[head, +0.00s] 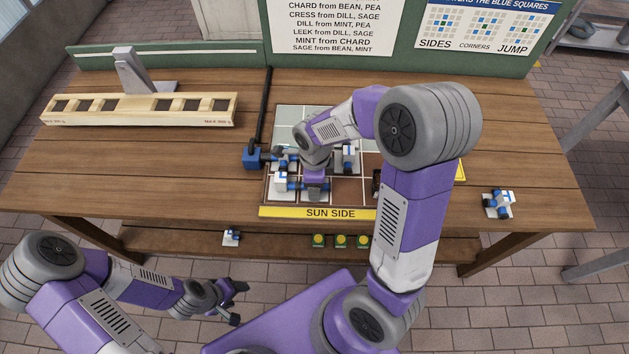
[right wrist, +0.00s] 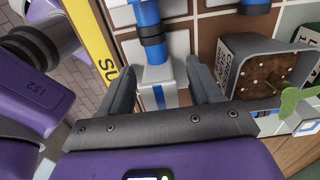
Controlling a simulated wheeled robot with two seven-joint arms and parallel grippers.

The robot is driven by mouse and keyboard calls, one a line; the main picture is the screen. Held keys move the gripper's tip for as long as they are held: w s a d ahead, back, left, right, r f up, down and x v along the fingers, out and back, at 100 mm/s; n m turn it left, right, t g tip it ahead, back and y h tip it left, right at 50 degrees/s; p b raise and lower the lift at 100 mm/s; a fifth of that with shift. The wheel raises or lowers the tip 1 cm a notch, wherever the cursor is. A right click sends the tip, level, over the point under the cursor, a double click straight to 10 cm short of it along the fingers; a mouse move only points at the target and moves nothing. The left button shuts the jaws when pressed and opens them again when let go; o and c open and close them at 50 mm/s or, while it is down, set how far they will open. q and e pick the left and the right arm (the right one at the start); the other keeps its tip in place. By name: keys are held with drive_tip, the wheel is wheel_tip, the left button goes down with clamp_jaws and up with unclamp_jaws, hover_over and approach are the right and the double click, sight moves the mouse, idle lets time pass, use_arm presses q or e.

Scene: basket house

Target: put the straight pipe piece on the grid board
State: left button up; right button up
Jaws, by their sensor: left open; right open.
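The grid board (head: 345,193) lies on the table with its yellow "SUN SIDE" edge (head: 330,212) toward me. My right gripper (right wrist: 163,85) is low over its front row, partly hidden in the head view by my arm. In the right wrist view its fingers are open on either side of a white pipe piece with blue ends (right wrist: 155,74), which rests on the board. This looks like the straight piece, but its full shape is hidden. Other white-and-blue pieces sit on the board, at front left (head: 282,182) and further right (head: 348,155). My left gripper (head: 236,303) is open and empty before the table.
A plant pot (right wrist: 268,72) stands on the board close to the right gripper. A branched pipe piece (head: 498,204) lies on the table at right. Another piece (head: 231,238) is on the lower shelf. A slotted wooden beam (head: 140,108) lies at left; the front left tabletop is clear.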

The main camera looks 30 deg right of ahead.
use_arm(q)
wheel_tip(320, 180, up, 4)
drive_tip(key=p, duration=0.3)
drive_tip(key=shift+p, duration=0.35)
use_arm(e)
wheel_tip(320, 180, up, 12)
